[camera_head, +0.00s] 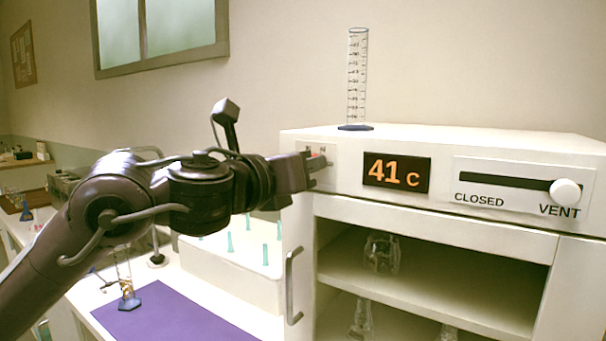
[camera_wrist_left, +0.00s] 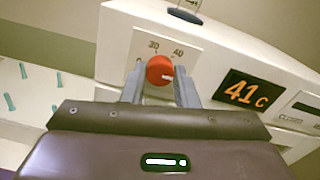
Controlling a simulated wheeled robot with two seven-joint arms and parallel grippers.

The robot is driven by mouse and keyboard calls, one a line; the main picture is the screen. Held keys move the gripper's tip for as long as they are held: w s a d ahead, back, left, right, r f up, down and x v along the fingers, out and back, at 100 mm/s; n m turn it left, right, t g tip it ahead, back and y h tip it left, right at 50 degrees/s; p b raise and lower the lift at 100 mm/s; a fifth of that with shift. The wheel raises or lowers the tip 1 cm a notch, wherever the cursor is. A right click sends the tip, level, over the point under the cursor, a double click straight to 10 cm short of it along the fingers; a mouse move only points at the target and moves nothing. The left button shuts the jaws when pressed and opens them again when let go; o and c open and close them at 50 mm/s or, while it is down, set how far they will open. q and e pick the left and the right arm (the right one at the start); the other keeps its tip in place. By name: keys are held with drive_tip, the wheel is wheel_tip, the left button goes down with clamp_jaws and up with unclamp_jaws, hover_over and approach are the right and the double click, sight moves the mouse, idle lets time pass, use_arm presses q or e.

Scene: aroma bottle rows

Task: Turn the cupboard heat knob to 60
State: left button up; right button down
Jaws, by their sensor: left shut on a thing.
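The red heat knob (camera_wrist_left: 160,71) sits on a pale dial plate (camera_wrist_left: 140,44) on the cupboard front, with the marks 30 and 40 visible above it. Its white pointer line points to the right. My left gripper (camera_wrist_left: 160,88) is shut on the knob, one finger on each side. In the head view my left gripper (camera_head: 318,162) reaches the panel and hides most of the knob. The display (camera_head: 396,172) reads 41 C; it also shows in the left wrist view (camera_wrist_left: 245,92). My right gripper is not in view.
The vent slider knob (camera_head: 565,192) is at the VENT end. A graduated cylinder (camera_head: 356,80) stands on the cupboard top (camera_head: 470,142). The cupboard shelves (camera_head: 440,268) are open and hold glassware. A white rack with teal pegs (camera_head: 240,280) and a purple mat (camera_head: 180,318) are at the left.

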use_arm(q)
drive_tip(key=shift+f, duration=0.15)
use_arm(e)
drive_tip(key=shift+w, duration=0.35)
use_arm(q)
drive_tip(key=shift+m, duration=0.3)
drive_tip(key=o, duration=1)
drive_tip(key=b+v, duration=0.1)
drive_tip(key=v, duration=0.6)
drive_tip(key=shift+s+a, duration=0.25)
drive_tip(key=shift+s, duration=0.1)
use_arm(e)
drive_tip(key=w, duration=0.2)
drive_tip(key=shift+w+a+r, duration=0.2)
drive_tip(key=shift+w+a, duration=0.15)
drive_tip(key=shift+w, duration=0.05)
